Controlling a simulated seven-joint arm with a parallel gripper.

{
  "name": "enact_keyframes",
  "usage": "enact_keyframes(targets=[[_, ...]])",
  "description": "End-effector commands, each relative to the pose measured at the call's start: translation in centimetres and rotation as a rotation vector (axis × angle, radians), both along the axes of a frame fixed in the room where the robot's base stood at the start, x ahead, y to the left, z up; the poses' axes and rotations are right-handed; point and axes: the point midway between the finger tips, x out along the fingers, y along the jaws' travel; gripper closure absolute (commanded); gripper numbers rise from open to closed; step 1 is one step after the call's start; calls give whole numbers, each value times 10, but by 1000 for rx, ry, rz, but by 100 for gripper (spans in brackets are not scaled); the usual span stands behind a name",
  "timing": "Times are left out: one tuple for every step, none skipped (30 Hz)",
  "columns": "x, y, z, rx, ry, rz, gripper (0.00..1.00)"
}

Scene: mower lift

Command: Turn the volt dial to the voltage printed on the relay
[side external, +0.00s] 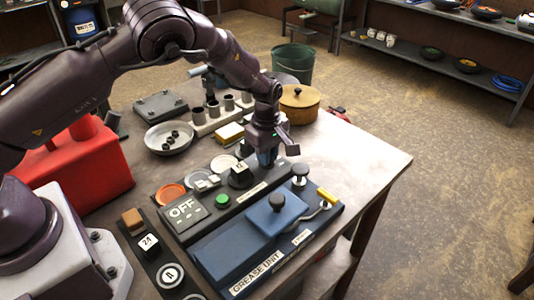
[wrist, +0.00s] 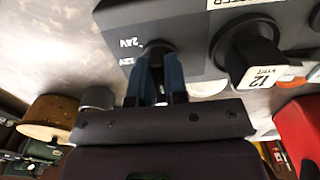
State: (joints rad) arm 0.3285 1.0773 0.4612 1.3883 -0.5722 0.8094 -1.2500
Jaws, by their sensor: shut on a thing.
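My gripper (side external: 267,158) is at the far right end of the dark control panel (side external: 212,213). In the wrist view its blue fingers (wrist: 159,72) point at the panel and are shut on the dark volt dial (wrist: 156,47). The fingers hide most of the dial, so its pointer cannot be read. White marks 24V and 12V show beside it. Left of the gripper in the side view, a black relay (side external: 240,177) stands on the panel with a white label reading 12; it also shows in the wrist view (wrist: 247,52).
An OFF display (side external: 182,209) and a green button (side external: 222,201) are on the panel. A blue grease unit (side external: 238,247) lies in front. A block labelled 24 (side external: 148,242) sits in a narrow dark tray at left. The table's right side (side external: 355,155) is clear.

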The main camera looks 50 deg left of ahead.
Motion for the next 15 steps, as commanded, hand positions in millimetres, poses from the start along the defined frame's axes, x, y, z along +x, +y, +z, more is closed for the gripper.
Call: enact_keyframes(targets=[[0, 0, 0, 0, -2, -1, 100], [0, 0, 0, 0, -2, -3, 100], [0, 0, 0, 0, -2, -6, 100], [0, 0, 0, 0, -2, -10, 100], [0, 0, 0, 0, -2, -14, 100], [0, 0, 0, -1, -2, -23, 100], [0, 0, 0, -1, -2, -32, 100], [0, 0, 0, 0, -2, -43, 100], [0, 0, 0, 0, -1, -59, 100], [0, 0, 0, 0, -1, -73, 100], [0, 0, 0, 0, -1, -89, 100], [0, 0, 0, -1, -1, -111, 100], [0, 0, 0, -1, 0, -133, 100], [0, 0, 0, -1, 0, -153, 100], [0, 0, 0, -1, -1, -184, 100]])
